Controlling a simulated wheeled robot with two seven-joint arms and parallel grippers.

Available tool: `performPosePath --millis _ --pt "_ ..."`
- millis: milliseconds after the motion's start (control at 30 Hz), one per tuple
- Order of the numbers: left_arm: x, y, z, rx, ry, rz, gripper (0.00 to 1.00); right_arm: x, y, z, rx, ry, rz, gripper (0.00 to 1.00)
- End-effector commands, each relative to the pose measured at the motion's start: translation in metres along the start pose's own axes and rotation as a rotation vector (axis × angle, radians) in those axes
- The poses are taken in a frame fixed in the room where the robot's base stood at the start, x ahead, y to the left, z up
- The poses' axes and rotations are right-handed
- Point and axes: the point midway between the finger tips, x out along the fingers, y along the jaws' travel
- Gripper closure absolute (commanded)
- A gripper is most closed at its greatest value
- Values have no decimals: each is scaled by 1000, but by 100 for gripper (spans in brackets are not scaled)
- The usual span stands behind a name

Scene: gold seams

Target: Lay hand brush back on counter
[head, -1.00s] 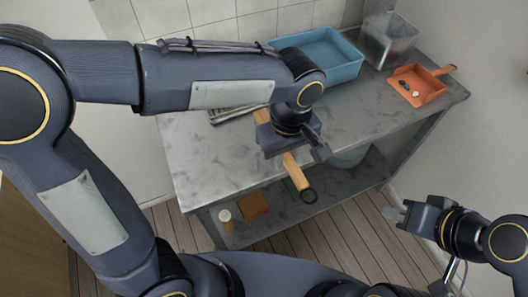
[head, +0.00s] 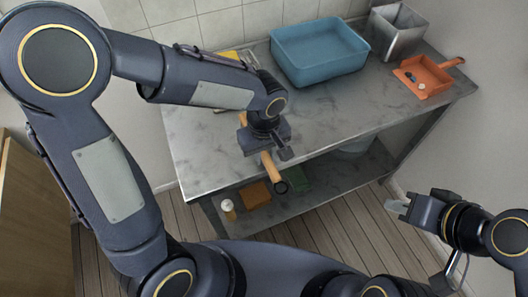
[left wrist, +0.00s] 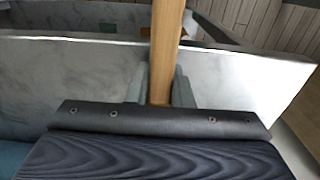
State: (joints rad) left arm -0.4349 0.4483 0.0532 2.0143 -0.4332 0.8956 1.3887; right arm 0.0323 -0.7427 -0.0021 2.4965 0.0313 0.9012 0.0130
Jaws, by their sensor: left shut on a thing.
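The hand brush's wooden handle (head: 272,173) sticks out below my left gripper (head: 265,151) in the head view, with a dark ring at its end. The brush's bristle end is hidden behind the gripper and arm. In the left wrist view the handle (left wrist: 166,45) runs up between the two grey fingers of my left gripper (left wrist: 160,88), which is shut on it. The gripper is over the front edge of the grey counter (head: 340,108); its height above it is hard to judge. My right gripper (head: 397,207) is off the counter at the lower right; its jaw opening is unclear.
A blue tub (head: 318,55), a grey metal bin (head: 397,32) and an orange dustpan (head: 425,76) with small bits stand along the counter's back and right. A yellow thing (head: 230,54) is partly behind my arm. The lower shelf holds a bottle (head: 229,210) and a brown box (head: 255,195).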

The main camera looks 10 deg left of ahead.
Motion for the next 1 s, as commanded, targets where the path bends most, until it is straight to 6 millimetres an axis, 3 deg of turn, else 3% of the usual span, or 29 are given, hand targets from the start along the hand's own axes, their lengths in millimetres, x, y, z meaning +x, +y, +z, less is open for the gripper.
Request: performPosePath --millis 167,200,333,733,1000 --pt "4 0 0 0 0 1 100 4 2 2 0 0 0 85" --pt "3 0 0 0 0 0 76 3 1 1 0 0 0 85" --pt "2 0 0 0 0 0 59 2 1 1 0 0 0 85" --pt "-6 1 0 0 1 3 58 -1 0 -1 0 0 0 85" --pt "-59 1 0 0 3 7 58 -6 -2 -3 0 0 0 85"
